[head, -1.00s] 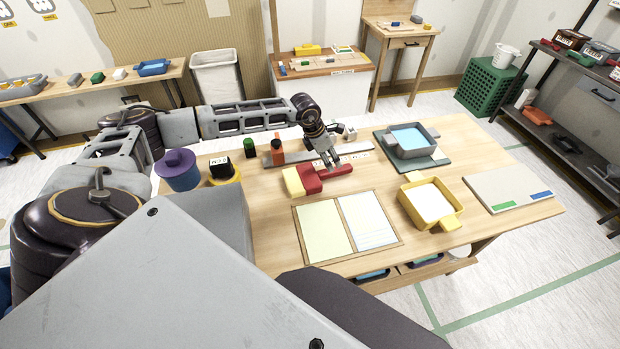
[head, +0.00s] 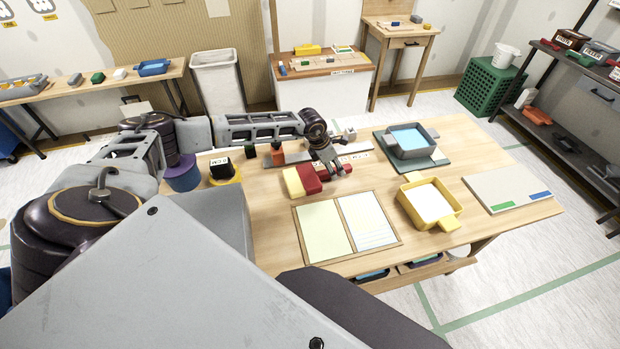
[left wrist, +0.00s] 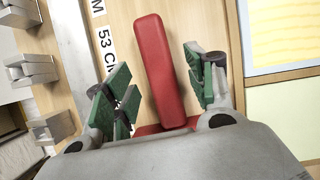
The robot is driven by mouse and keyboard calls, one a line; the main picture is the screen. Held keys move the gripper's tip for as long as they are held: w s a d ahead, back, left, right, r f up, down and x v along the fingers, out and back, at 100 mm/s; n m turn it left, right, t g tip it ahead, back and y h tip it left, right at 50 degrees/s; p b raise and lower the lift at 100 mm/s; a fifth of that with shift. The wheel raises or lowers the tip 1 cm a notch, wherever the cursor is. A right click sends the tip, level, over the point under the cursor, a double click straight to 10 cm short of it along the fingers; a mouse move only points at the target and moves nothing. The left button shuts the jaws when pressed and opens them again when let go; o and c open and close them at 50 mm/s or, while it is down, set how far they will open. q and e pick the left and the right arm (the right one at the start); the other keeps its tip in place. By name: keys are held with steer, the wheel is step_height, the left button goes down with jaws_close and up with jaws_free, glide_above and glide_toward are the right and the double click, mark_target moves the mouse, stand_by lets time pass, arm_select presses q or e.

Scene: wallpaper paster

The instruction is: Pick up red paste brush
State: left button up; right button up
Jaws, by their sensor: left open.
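The red paste brush (head: 304,181) lies on the wooden table, with a red body and pale yellow bristles at its left end. Its red handle (left wrist: 161,72) runs up the middle of the left wrist view. My left gripper (head: 335,170) is low over the handle. In the left wrist view the green-padded fingers of my left gripper (left wrist: 163,98) are open, one on each side of the handle, with gaps between. In the head view the gripper hides part of the handle. My right gripper is not in view.
A two-panel pale sheet board (head: 347,227) lies in front of the brush. A yellow tray (head: 430,204) and a grey tray with blue liquid (head: 410,140) stand to the right. Several small pots and a long ruler (head: 297,156) lie behind.

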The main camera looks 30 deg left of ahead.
arm_select(q)
steer(key=shift+w+d+f, duration=0.1)
steer(key=shift+w+f, duration=0.05)
steer(key=shift+f, duration=0.3)
steer(key=c, duration=1.2)
steer(key=shift+r, duration=0.15)
step_height(320, 180, up, 10)
stand_by(0.4)
steer(key=o, duration=0.5)
jaws_close()
